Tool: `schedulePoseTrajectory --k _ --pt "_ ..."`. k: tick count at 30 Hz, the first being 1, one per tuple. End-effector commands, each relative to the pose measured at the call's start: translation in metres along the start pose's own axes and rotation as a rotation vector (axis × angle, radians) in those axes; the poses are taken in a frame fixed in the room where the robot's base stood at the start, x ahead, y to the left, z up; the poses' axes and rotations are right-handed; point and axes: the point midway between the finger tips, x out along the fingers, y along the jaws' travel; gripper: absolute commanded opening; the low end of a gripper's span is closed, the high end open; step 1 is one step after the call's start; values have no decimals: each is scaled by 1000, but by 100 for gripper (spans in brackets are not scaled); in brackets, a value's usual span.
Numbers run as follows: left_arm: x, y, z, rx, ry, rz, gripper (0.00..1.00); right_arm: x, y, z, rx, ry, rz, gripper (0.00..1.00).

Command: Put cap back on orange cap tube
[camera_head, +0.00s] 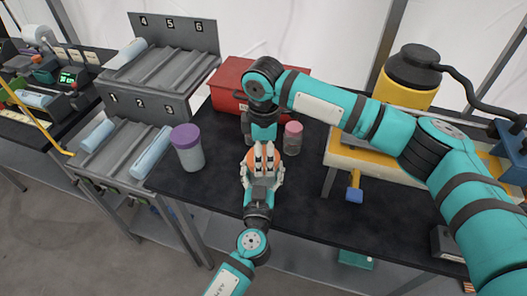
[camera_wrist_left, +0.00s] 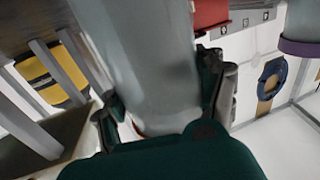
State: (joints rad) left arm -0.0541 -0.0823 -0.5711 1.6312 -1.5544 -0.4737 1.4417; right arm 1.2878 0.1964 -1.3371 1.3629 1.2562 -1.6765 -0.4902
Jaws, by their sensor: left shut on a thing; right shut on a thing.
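The orange cap (camera_head: 250,159) shows only in part in the head view, behind pale gripper fingers. My right gripper (camera_head: 263,150) comes down from above and is shut on the orange cap. My left gripper (camera_head: 262,174) comes up from the front and is shut on the tube. In the left wrist view the pale translucent tube (camera_wrist_left: 150,60) passes between the left fingers. In the head view the grippers hide most of the tube. I cannot tell whether cap and tube touch.
A purple-capped tube (camera_head: 188,150) stands to the left on the black table (camera_head: 215,205). A jar with a pink lid (camera_head: 292,138) stands close right of the grippers. A red toolbox (camera_head: 228,84) is behind. A numbered rack (camera_head: 150,105) stands left, and a yellow container (camera_head: 408,85) back right.

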Motion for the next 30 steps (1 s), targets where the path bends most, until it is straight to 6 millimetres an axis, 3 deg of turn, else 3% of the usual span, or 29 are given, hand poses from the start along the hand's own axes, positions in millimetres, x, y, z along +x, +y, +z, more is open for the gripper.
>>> schedulePoseTrajectory --k 14,15,20,30 --pt "0 0 0 1 0 0 11 10 0 0 0 1 -1 60" --pt "0 0 0 1 0 0 12 10 0 0 0 0 0 79" --pt "0 0 0 0 1 0 11 10 0 0 0 0 0 100" --pt "0 0 -1 0 2 0 11 7 0 0 -1 1 0 100"
